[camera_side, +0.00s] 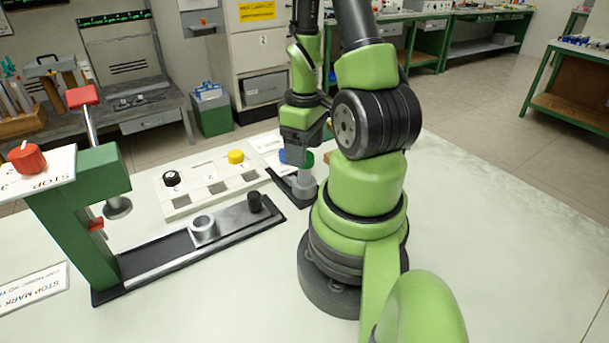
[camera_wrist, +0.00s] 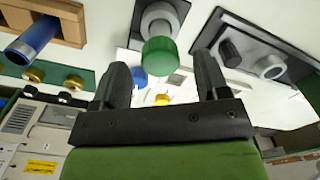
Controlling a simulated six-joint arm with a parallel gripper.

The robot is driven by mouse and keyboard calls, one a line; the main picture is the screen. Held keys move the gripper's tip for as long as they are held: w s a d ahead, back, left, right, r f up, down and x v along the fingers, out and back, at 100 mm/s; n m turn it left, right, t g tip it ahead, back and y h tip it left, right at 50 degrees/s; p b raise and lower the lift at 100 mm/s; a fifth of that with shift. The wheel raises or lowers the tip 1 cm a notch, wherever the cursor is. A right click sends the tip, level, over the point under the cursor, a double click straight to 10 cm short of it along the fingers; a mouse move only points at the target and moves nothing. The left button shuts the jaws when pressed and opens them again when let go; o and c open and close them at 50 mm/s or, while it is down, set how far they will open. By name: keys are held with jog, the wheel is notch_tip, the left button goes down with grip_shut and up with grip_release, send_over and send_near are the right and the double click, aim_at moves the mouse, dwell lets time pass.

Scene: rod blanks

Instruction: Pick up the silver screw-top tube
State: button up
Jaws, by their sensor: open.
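In the wrist view a silver-grey tube (camera_wrist: 158,14) with a green screw cap (camera_wrist: 160,57) stands on a small dark base (camera_wrist: 136,38). The cap appears between my two fingers, with space on both sides. In the side view the lower grey part (camera_side: 304,184) shows below my gripper, on a black plate (camera_side: 284,181). My gripper (camera_side: 303,158) is open and empty, pointing down over the tube. It also shows at the bottom of the wrist view (camera_wrist: 161,68). The arm hides much of the tube's upper part in the side view.
A white tray (camera_side: 178,208) with black (camera_side: 171,178) and yellow (camera_side: 236,157) caps lies left. In front is a dark rail fixture (camera_side: 160,256) with a ring (camera_side: 203,227), joined to a green press (camera_side: 85,215). A wooden holder (camera_wrist: 70,22) bears a blue tube (camera_wrist: 30,42).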

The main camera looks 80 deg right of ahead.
aim_at(304, 175)
jog(key=shift+w+f, duration=0.1)
jog(key=shift+f, duration=1.95)
jog(key=c, duration=1.1)
jog(key=shift+o, duration=0.2)
